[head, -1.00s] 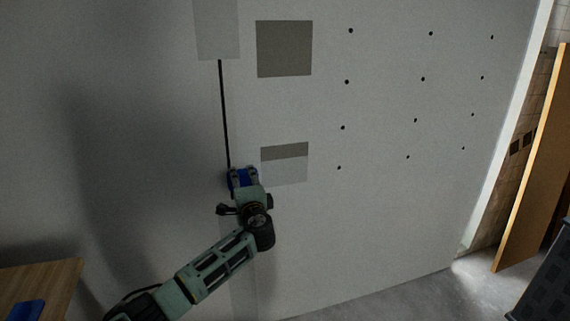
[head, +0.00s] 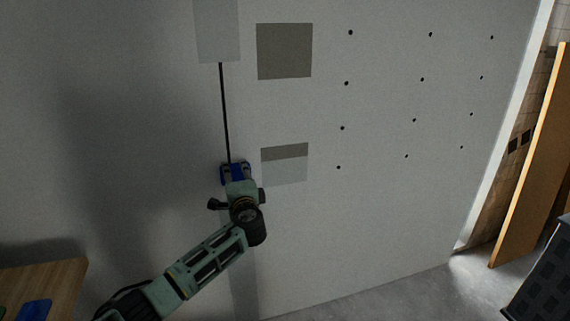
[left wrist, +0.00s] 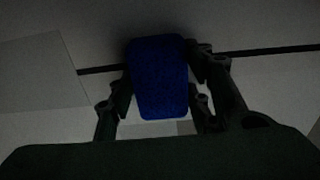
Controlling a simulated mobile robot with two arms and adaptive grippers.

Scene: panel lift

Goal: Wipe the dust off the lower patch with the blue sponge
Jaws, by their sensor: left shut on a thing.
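My left gripper (head: 236,172) is shut on the blue sponge (head: 224,176), just left of the lower patch (head: 285,152) on the pale wall. The sponge is at or close to the wall; I cannot tell if it touches. The lower patch has a darker grey band of dust along its top, while its lower part is light. In the left wrist view the sponge (left wrist: 160,78) sits between the two fingers. My right gripper is not in view.
A darker square patch (head: 285,51) is above the lower one. A thin black line (head: 224,110) runs down from a light panel (head: 216,30). Dark dots mark the wall to the right. A wooden table (head: 62,280) with a blue object (head: 36,310) stands at lower left.

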